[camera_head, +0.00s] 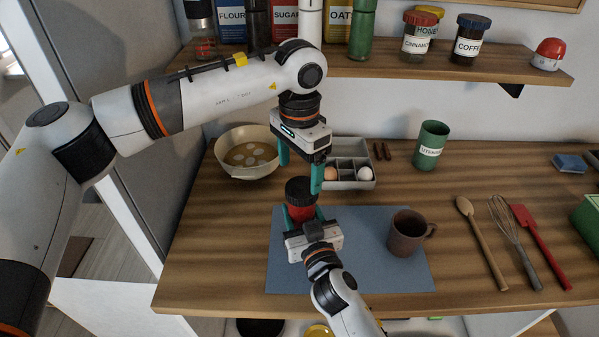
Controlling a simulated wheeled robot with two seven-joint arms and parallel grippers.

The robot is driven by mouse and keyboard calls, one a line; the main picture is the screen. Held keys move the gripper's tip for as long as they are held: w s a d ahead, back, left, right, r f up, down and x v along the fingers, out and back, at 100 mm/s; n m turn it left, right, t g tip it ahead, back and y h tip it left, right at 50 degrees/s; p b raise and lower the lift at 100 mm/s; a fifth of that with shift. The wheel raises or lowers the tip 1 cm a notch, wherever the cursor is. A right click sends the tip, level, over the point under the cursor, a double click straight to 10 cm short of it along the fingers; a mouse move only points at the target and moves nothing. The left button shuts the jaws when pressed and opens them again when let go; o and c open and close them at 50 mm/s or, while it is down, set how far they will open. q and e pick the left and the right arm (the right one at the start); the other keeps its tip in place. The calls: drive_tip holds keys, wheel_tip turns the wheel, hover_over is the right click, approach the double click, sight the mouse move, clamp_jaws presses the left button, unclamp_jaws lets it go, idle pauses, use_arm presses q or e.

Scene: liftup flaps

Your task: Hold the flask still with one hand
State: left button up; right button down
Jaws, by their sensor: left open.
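The flask (301,207) is red with a black lid and stands upright on the blue-grey mat (360,270), near its back left corner. My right gripper (304,214) comes in low from the front, with a teal finger on each side of the flask's red body; it looks shut on it. The flask's lower front is hidden behind this gripper. My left gripper (300,176) is open and points down over the black lid, fingers apart. Whether a left finger touches the lid cannot be told.
A brown mug (405,236) stands on the mat to the right. A green utensil cup (431,146), wooden spoon (481,240), whisk (514,240) and red spatula (541,245) are at right. A shelf (470,70) hangs above.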

use_arm(q)
drive_tip(key=shift+c, duration=0.2)
drive_tip(key=n, duration=0.4)
drive_tip(key=shift+r+n, duration=0.2)
drive_tip(key=shift+n, duration=0.2)
drive_tip(key=n, duration=0.4)
drive_tip(key=shift+r, duration=0.15)
drive_tip(key=n, duration=0.4)
drive_tip(key=shift+r+n, duration=0.2)
drive_tip(key=shift+n, duration=0.2)
drive_tip(key=n, duration=0.4)
drive_tip(key=shift+w+d+r+n, duration=0.1)
drive_tip(key=shift+r+n, duration=0.1)
drive_tip(key=shift+n, duration=0.1)
drive_tip(key=n, duration=0.4)
drive_tip(key=shift+r, duration=0.2)
drive_tip(key=n, duration=0.5)
drive_tip(key=shift+r, duration=0.2)
drive_tip(key=n, duration=0.4)
drive_tip(key=shift+d+r, duration=0.1)
drive_tip(key=shift+r, duration=0.1)
drive_tip(key=n, duration=0.6)
drive_tip(key=shift+r, duration=0.2)
